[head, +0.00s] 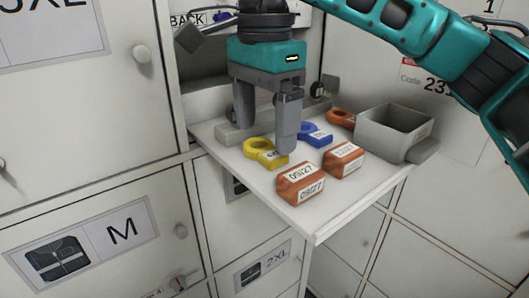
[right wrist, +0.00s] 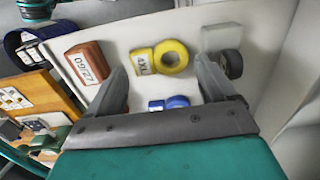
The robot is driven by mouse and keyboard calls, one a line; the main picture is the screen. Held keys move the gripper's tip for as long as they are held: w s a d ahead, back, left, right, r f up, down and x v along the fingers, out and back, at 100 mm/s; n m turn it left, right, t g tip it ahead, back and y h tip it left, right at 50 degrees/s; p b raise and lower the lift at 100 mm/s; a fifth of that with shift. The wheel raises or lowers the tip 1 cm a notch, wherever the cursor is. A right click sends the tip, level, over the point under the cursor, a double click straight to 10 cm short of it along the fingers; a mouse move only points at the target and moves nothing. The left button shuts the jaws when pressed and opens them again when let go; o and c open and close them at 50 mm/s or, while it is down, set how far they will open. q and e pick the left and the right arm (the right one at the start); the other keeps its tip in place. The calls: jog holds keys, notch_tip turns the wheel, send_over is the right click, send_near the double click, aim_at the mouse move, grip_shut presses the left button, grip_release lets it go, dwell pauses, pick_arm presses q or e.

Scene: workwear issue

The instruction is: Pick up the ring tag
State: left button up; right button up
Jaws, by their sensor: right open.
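A yellow ring tag (head: 267,158) with a white label lies on the white fold-out shelf (head: 235,170). A blue ring tag (head: 318,137) lies to its right, and an orange ring tag (head: 340,118) lies further back, partly hidden by the grey bin. My right gripper (head: 268,135) points down over the shelf, open and empty. One finger partly covers the gap between the yellow and blue tags. In the right wrist view the yellow tag (right wrist: 142,62), marked 4XL, and the blue tag (right wrist: 178,101) both show between the open fingers (right wrist: 160,82). My left gripper is out of view.
Two orange-brown labelled blocks (head: 301,184) (head: 344,160) stand at the shelf's front. An open grey bin (head: 393,133) stands at the right. A light grey block (head: 236,131) lies at the back left. Locker doors surround the shelf.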

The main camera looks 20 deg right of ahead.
aim_at(264, 152)
jog(key=shift+f, duration=1.3)
jog(key=c, duration=0.7)
jog(key=shift+r, duration=0.1)
